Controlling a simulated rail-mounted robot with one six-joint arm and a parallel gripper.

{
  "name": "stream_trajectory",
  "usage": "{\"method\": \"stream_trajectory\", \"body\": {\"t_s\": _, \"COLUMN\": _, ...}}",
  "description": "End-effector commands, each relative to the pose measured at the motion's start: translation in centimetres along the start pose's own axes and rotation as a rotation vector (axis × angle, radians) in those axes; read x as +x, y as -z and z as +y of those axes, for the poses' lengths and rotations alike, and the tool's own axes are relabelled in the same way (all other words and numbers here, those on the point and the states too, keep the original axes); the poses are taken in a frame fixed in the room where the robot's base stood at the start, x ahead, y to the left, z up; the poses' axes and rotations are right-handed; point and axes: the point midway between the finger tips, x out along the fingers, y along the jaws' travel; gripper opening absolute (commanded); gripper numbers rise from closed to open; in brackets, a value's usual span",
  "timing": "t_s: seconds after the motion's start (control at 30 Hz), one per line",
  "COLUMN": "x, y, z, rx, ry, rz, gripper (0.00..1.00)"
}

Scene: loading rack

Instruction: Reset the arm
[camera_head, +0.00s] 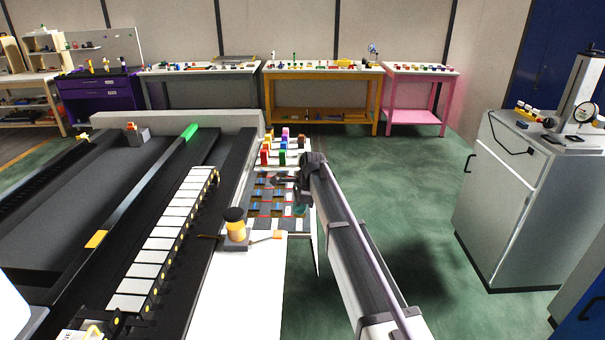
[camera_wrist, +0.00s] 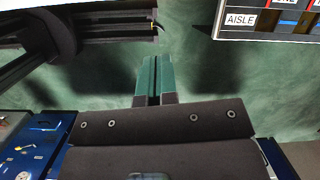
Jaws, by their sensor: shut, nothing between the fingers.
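My gripper (camera_head: 299,210) is at the end of my arm, in front of the labelled rack board (camera_head: 265,222) in the head view. In the wrist view its two teal fingers (camera_wrist: 154,78) lie side by side, closed, with nothing between them. Green floor shows beyond the fingertips. Part of the rack board shows at the upper right of the wrist view (camera_wrist: 238,34), with an "AISLE" label, apart from the fingers. My arm and gripper hide part of the board's right side in the head view.
Several coloured blocks (camera_head: 283,146) stand at the rack's far end. A yellow-and-black device (camera_head: 235,226) is on the white table (camera_head: 250,300). A conveyor with white plates (camera_head: 170,230) runs left. A grey cabinet (camera_head: 520,210) stands right; the green floor between is clear.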

Motion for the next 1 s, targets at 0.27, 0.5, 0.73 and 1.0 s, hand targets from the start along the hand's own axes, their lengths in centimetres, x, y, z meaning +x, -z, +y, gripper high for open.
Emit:
{"method": "stream_trajectory", "body": {"t_s": 0.27, "x": -1.8, "y": 5.6, "z": 20.2, "rx": -1.076, "ry": -0.096, "rz": 0.111, "gripper": 0.0}}
{"method": "stream_trajectory", "body": {"t_s": 0.5, "x": -3.8, "y": 10.9, "z": 37.8, "rx": -1.436, "ry": -0.204, "rz": 0.16, "gripper": 0.0}}
{"method": "stream_trajectory", "body": {"t_s": 0.73, "x": -4.3, "y": 12.6, "z": 40.1, "rx": -1.381, "ry": -0.202, "rz": 0.168, "gripper": 0.0}}
{"method": "stream_trajectory", "body": {"t_s": 1.0, "x": -4.3, "y": 12.5, "z": 40.0, "rx": -1.382, "ry": -0.201, "rz": 0.167, "gripper": 0.0}}
